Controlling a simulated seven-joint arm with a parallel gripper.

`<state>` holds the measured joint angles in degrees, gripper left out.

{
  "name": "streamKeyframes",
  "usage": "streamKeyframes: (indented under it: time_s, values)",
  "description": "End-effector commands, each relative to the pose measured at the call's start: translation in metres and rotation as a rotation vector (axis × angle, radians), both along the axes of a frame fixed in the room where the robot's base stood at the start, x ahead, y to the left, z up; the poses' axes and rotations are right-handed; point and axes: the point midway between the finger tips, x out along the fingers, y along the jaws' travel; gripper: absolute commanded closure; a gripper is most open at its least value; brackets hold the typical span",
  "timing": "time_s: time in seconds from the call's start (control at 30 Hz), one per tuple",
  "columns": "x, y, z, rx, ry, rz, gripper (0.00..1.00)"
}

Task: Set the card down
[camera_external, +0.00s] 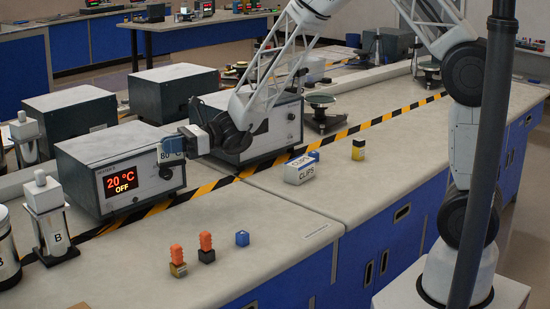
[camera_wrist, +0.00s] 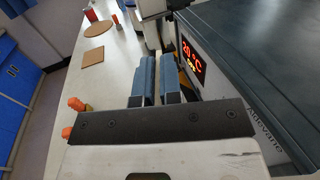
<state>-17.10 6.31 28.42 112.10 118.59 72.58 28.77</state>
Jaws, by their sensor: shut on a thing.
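A small white card marked 80 °C (camera_external: 163,156) is held in my gripper (camera_external: 174,146), in front of the upper right of the heater box (camera_external: 82,165). The box display reads 20 °C OFF. The gripper is shut on the card, which is up off the bench. I cannot tell whether the card touches the box. In the wrist view, my two blue fingers (camera_wrist: 157,78) are beside the box (camera_wrist: 250,70) and its red display. The card is not clear between them there.
Two orange-topped pieces (camera_external: 206,247) and a blue cube (camera_external: 242,238) stand on the front bench. A bottle marked B (camera_external: 48,215) stands left of the heater box. A CLIPS box (camera_external: 299,170) is right. Striped tape (camera_external: 210,187) crosses the bench; bare bench lies in front.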

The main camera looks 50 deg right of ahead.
Motion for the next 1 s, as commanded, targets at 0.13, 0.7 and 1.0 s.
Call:
streamKeyframes:
  time_s: [0.13,0.7,1.0]
  values:
    - [0.001,-0.041,-0.004,-0.001,0.0,-0.053,1.0]
    - [-0.015,-0.181,-0.02,0.0,0.001,-0.245,1.0]
    - [-0.035,-0.247,-0.029,0.001,0.001,-0.346,1.0]
